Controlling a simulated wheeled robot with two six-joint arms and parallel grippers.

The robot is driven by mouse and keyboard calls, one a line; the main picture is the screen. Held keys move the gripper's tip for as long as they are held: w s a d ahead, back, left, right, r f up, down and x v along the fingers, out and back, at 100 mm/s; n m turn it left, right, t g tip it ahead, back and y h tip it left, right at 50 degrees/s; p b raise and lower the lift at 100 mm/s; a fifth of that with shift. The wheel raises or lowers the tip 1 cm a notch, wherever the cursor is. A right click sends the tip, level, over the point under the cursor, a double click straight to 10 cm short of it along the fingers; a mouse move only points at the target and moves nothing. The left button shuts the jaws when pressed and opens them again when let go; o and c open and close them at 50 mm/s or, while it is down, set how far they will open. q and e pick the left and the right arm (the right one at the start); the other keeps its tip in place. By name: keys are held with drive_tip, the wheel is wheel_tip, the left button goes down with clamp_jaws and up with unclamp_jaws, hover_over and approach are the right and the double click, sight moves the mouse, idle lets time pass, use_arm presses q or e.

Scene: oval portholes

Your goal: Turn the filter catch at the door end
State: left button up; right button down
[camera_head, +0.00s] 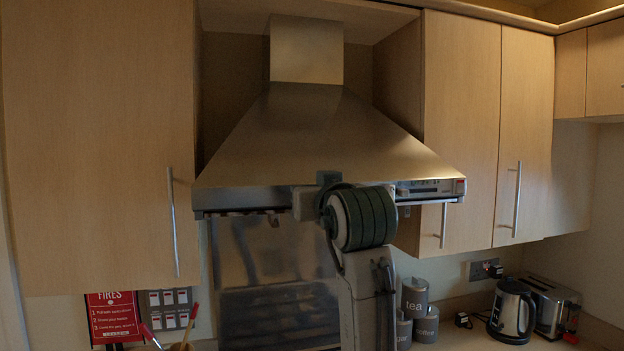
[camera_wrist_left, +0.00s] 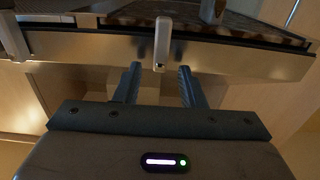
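The cooker hood (camera_head: 310,135) fills the middle of the head view, with its filter underside hidden there. In the left wrist view the hood's front rim (camera_wrist_left: 90,46) runs across the top. A narrow metal catch (camera_wrist_left: 162,40) hangs down over this rim. My left gripper (camera_wrist_left: 160,70) is open and empty, with its two dark fingers apart below the rim. The catch's lower end lies in line with the gap between the fingertips; I cannot tell if they touch. In the head view my arm hides the left gripper's fingers. My right gripper is not in view.
Wall cupboards flank the hood on the left (camera_head: 95,140) and right (camera_head: 460,120). A kettle (camera_head: 512,310), a toaster (camera_head: 552,305) and grey canisters (camera_head: 414,297) stand on the counter at lower right. A red sign (camera_head: 113,316) is at lower left.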

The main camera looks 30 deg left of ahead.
use_arm(q)
drive_tip(key=shift+w+a+r, duration=0.1)
drive_tip(key=shift+w+a, duration=0.3)
drive_tip(key=shift+a, duration=0.05)
clamp_jaws()
